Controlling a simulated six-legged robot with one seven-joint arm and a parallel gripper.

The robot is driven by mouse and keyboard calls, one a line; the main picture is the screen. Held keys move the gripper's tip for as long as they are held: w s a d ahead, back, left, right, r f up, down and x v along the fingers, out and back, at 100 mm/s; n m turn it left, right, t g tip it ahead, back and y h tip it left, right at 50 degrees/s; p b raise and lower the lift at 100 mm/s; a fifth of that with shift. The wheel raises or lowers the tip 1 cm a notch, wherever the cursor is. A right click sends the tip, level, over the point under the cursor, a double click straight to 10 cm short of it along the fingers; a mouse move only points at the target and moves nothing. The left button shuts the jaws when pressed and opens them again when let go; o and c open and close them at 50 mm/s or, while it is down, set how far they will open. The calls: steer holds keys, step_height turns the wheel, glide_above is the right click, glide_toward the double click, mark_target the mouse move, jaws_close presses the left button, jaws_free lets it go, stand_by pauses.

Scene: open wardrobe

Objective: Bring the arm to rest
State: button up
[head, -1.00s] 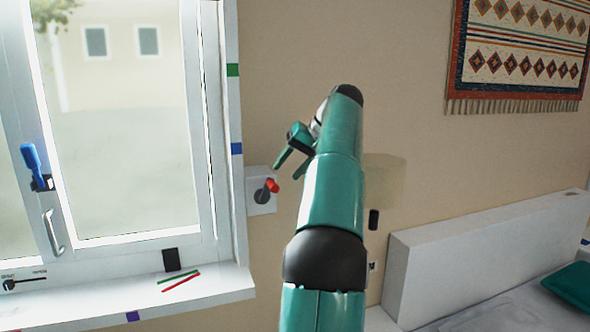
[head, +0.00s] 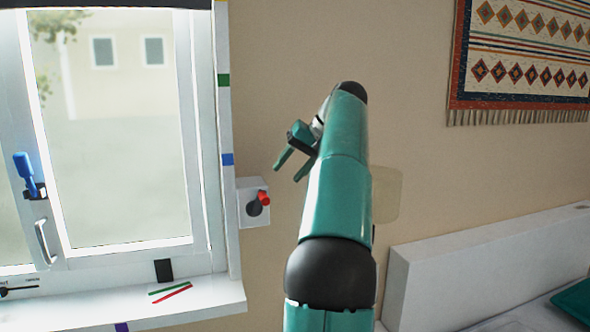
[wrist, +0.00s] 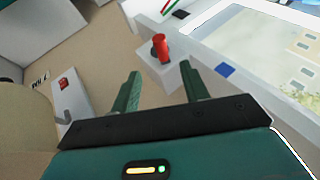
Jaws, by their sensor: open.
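My teal arm rises through the middle of the head view, with its black joint low in the picture. My gripper (head: 288,166) is at the upper left of the arm, open and empty, in front of the beige wall. It also shows in the wrist view (wrist: 162,92), with its two green fingers spread apart. A white wall box (head: 252,212) with a red-tipped dark knob (head: 263,198) is below and left of the fingers in the head view. In the wrist view the red knob (wrist: 160,47) appears beyond the gap between the fingers, apart from them.
A window (head: 125,140) with a blue handle (head: 27,170) and a white sill (head: 200,300) is at left. Red and green sticks (head: 172,292) lie on the sill. A white bed headboard (head: 480,250) is at lower right. A patterned rug (head: 525,60) hangs above it.

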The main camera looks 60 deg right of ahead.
steer(key=shift+w+a, duration=0.1)
steer(key=shift+a, duration=0.05)
stand_by(0.5)
steer(key=w+a+f+n+g, duration=0.1)
steer(key=w+a, duration=0.3)
steer(key=a, duration=0.4)
steer(key=w+a+f+n, duration=0.1)
steer(key=w+a, duration=0.4)
steer(key=a, duration=0.3)
steer(key=a+f+n+g, duration=0.1)
steer(key=a+f, duration=0.1)
steer(key=a, duration=0.5)
steer(key=a+f, duration=0.3)
steer(key=a, duration=0.4)
steer(key=s+a+f+n, duration=0.3)
steer(key=s+a+f, duration=0.3)
steer(key=a+f, duration=0.3)
steer(key=s+a+f+n+h, duration=0.1)
steer(key=s+a+f+n, duration=0.3)
steer(key=a+f, duration=0.6)
steer(key=shift+s+a, duration=0.75)
steer(key=shift+s, duration=0.3)
steer(key=shift+d, duration=0.1)
